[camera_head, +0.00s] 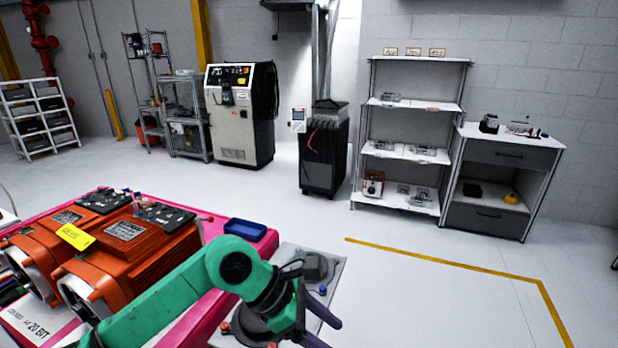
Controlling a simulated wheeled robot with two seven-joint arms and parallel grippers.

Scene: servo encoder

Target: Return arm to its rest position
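My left arm is green with dark joints and comes in from the lower left. It reaches over the pink table's right end and a grey plate. My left gripper (326,333) is at the arm's far end, near the bottom middle of the view. Its two dark purple fingers point right and stand apart, with nothing seen between them. The grey plate (336,268) carries a dark rounded part (314,266), a blue knob (322,290) and a red knob (225,328). My arm hides part of the plate. My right arm and gripper are not in view.
Orange motor-like units (128,250) with a yellow label (75,236) stand on the pink table (262,243). A blue tray (245,228) sits near its far right corner. Shelves (405,152) and a drawer cabinet (500,180) stand behind. The floor at right is clear.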

